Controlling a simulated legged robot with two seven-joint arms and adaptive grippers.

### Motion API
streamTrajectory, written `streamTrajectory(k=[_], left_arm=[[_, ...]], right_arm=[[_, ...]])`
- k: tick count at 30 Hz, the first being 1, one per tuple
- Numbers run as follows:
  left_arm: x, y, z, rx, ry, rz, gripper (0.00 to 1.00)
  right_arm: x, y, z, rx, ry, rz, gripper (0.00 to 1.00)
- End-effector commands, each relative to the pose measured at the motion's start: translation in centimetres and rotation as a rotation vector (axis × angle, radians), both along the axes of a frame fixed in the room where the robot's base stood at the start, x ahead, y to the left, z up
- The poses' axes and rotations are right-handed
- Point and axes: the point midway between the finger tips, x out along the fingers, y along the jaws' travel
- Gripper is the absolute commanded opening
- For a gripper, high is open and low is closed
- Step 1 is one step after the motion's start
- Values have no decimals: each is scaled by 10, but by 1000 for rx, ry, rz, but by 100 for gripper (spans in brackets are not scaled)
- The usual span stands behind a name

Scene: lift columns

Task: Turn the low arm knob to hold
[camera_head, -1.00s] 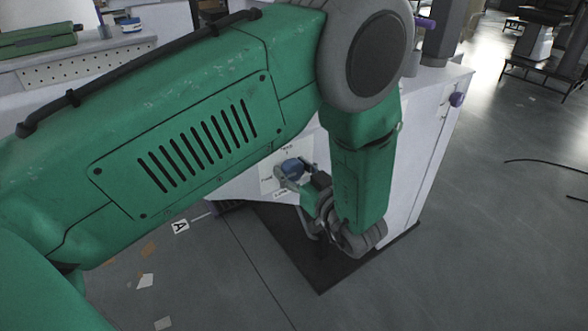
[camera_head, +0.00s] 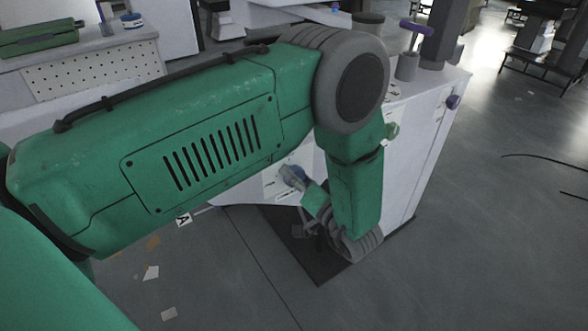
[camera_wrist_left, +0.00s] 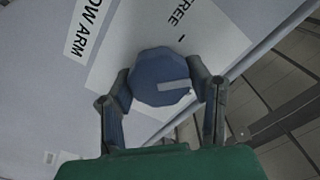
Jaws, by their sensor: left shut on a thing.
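The low arm knob (camera_wrist_left: 155,72) is a blue, many-sided knob on a white panel; a pale bar on its face points to the right in the left wrist view. It also shows small and partly hidden in the head view (camera_head: 293,174). My left gripper (camera_wrist_left: 164,84) is shut on the knob, one finger on each side. The label LOW ARM (camera_wrist_left: 87,28) lies up and left of the knob, and a label ending in FREE (camera_wrist_left: 182,14) lies above it. No HOLD marking is readable now. My right gripper is not in view.
The white cabinet (camera_head: 425,130) stands on a dark base plate (camera_head: 318,265). A purple knob (camera_head: 453,102) projects from its right side, and a grey cup (camera_head: 407,66) with a purple-handled item stands on top. Open floor (camera_head: 490,230) lies to the right. My left arm covers much of the cabinet.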

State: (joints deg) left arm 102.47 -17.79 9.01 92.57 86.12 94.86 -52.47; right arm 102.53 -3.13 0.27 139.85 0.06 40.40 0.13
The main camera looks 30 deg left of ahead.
Motion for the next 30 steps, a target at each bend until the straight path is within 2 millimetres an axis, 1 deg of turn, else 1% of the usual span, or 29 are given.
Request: streamTrajectory(k=[1,9,18,24,30], left_arm=[[1,-6,-1,8,44,-10,16],[2,-7,-2,107,279,-14,16],[4,-7,-5,207,523,-16,17],[4,-7,-6,258,650,-18,17],[3,-6,-8,292,732,-19,17]], right_arm=[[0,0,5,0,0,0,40],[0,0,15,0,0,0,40],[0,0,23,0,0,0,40],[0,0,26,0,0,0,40],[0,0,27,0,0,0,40]])
